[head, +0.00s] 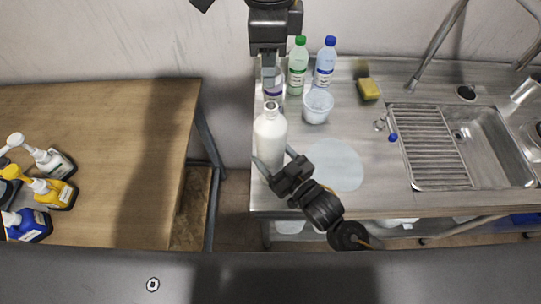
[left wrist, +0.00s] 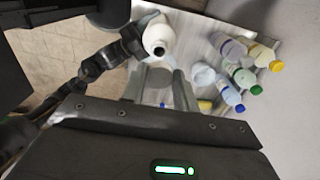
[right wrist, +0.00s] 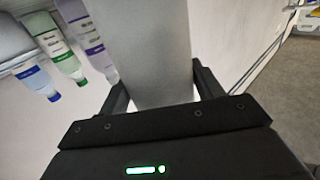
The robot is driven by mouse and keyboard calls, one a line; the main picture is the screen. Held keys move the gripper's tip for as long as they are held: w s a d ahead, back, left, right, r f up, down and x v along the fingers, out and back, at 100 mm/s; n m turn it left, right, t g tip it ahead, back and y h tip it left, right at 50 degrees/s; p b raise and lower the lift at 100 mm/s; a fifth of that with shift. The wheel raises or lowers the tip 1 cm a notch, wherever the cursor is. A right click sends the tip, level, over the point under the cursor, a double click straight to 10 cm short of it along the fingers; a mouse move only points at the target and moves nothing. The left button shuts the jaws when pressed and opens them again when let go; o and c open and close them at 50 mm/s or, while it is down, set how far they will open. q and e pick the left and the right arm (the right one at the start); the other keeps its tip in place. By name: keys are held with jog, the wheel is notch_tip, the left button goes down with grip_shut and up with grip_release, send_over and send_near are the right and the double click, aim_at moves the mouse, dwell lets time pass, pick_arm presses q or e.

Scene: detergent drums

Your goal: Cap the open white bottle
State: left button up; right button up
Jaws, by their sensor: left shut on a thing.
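The white bottle (head: 270,135) stands upright at the left edge of the steel counter, its neck uncovered. In the left wrist view its open mouth shows on the bottle (left wrist: 158,42). My right gripper (head: 277,161) has its fingers around the bottle's lower body; the bottle fills the gap between them in the right wrist view (right wrist: 153,60). My left gripper (head: 270,74) points down, above and behind the bottle neck. It is shut on a small greyish round piece (left wrist: 160,76), which looks like a cap; its detail is unclear. This piece is apart from the bottle.
Behind stand a green-capped bottle (head: 298,68), a blue-capped bottle (head: 325,65) and a purple-labelled bottle (head: 273,91), partly hidden by my left gripper. A white tub (head: 317,107) is close right of the bottle. The sink (head: 488,140) is right; a wooden table (head: 110,150) is left.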

jog(key=c, duration=0.8)
pick_arm(q)
send_over(270, 127)
jog(key=w, duration=0.2)
jog(key=shift+a+f, duration=0.1)
jog(key=shift+f, duration=2.4)
jog(key=shift+f, duration=0.9)
jog(key=shift+f, duration=0.55)
